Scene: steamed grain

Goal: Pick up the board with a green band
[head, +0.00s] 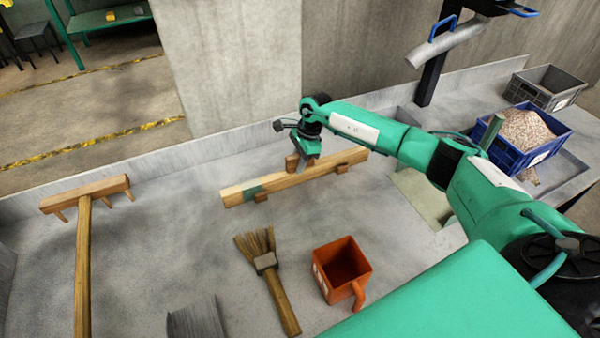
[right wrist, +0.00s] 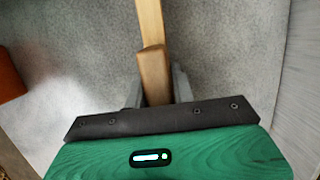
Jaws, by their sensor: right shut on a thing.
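The wooden board with a green band (head: 322,171) lies lengthwise across the grey surface in the middle of the head view. Its green band is near its left end, and small wooden blocks show along it. My right gripper (head: 301,163) is at the board's middle, pointing down. In the right wrist view, the right gripper's fingers (right wrist: 155,92) are shut on a wooden block (right wrist: 153,72) of the board, and the board (right wrist: 150,20) runs away toward the top edge. I cannot tell whether the board touches the surface. My left gripper is not in view.
A wooden rake (head: 84,230) lies at the left. A brush (head: 270,270) and an orange-red scoop box (head: 343,268) lie in front of the board. A blue crate of grain (head: 520,150) and a grey crate (head: 545,88) stand at the right.

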